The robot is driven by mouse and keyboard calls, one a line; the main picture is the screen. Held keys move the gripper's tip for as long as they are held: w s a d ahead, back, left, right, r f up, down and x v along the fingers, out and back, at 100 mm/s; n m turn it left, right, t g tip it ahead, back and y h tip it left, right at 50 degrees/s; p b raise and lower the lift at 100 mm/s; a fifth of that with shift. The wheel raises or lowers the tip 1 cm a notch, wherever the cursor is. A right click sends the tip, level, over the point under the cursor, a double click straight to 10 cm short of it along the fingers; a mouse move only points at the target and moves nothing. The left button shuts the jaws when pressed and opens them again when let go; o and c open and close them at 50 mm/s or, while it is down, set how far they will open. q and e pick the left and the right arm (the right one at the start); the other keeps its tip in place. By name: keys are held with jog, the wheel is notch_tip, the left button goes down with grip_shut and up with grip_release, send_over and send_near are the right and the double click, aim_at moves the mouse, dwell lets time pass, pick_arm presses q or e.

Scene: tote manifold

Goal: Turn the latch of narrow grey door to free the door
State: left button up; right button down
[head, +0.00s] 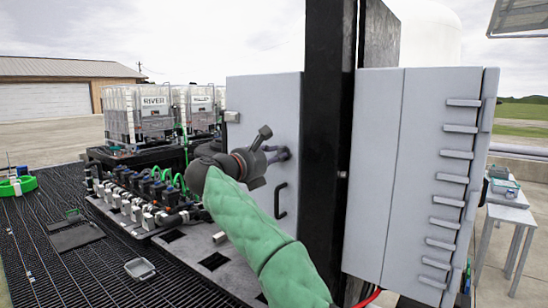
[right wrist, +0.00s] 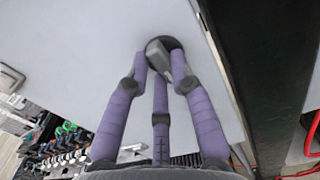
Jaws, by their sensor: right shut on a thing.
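The narrow grey door (head: 262,112) is a flat grey panel left of a black post, and it looks closed. Its latch shows in the right wrist view as a grey knob on a round dark base (right wrist: 157,50), near the door's edge. My right gripper (head: 280,154) reaches the door from the front, with its purple-wrapped fingers closed around the latch knob (right wrist: 160,65). In the head view the fingers mostly hide the latch. A black pull handle (head: 280,201) sits lower on the door. My left gripper is not in view.
A black post (head: 328,140) stands right of the door. A wider grey cabinet with several slats (head: 410,170) is beyond it. A manifold with valves and green hoses (head: 150,195) lies left and below. White tanks (head: 140,112) stand behind. The dark grating (head: 60,265) is partly clear.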

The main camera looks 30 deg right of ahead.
jog(key=c, duration=1.1)
grip_release()
jog(key=shift+w+f, duration=0.1)
jog(key=shift+o, duration=0.2)
jog(key=v, duration=1.2)
